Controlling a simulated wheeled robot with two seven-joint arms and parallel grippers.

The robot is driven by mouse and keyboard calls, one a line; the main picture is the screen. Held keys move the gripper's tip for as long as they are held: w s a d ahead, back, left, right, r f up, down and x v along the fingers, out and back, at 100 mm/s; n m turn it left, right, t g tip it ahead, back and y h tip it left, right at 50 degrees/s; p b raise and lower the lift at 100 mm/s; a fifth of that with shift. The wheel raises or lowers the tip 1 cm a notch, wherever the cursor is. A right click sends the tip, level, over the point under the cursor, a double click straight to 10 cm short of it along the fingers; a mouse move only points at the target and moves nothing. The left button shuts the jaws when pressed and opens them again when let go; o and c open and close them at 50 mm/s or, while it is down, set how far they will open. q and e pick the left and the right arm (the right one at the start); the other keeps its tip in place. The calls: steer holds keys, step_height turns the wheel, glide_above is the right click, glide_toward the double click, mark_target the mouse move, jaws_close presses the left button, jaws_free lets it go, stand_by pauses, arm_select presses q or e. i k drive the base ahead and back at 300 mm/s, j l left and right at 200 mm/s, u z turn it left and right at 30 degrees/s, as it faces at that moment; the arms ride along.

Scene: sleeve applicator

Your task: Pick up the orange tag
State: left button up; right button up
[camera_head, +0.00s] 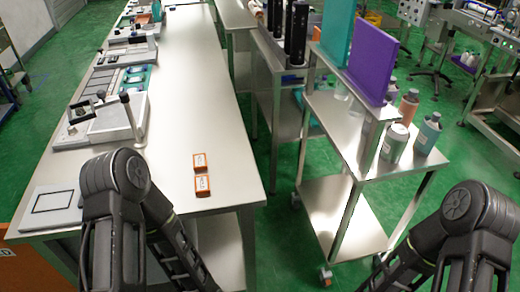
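Two small orange pieces with white faces lie one behind the other on the long pale table (180,90), near its front right corner. The farther orange piece (200,162) and the nearer orange piece (202,185) look alike, and I cannot tell which one is the tag. Both lie to the right of my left arm's black joint, with nothing touching them. My two arms show at the bottom left and bottom right, bending down out of the picture. Neither gripper shows, so I cannot see their fingers.
A white plate with a black square outline (52,201) lies at the table's front left. Fixtures (112,120) line the left edge. A metal cart (340,130) at the right carries bottles (395,143) and a purple panel (371,62). The table's middle is clear.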

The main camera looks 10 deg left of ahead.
mark_target(199, 161)
steer(key=i+l, duration=0.1)
steer(key=l, duration=0.75)
steer(key=i+l, duration=0.15)
steer(key=l, duration=0.3)
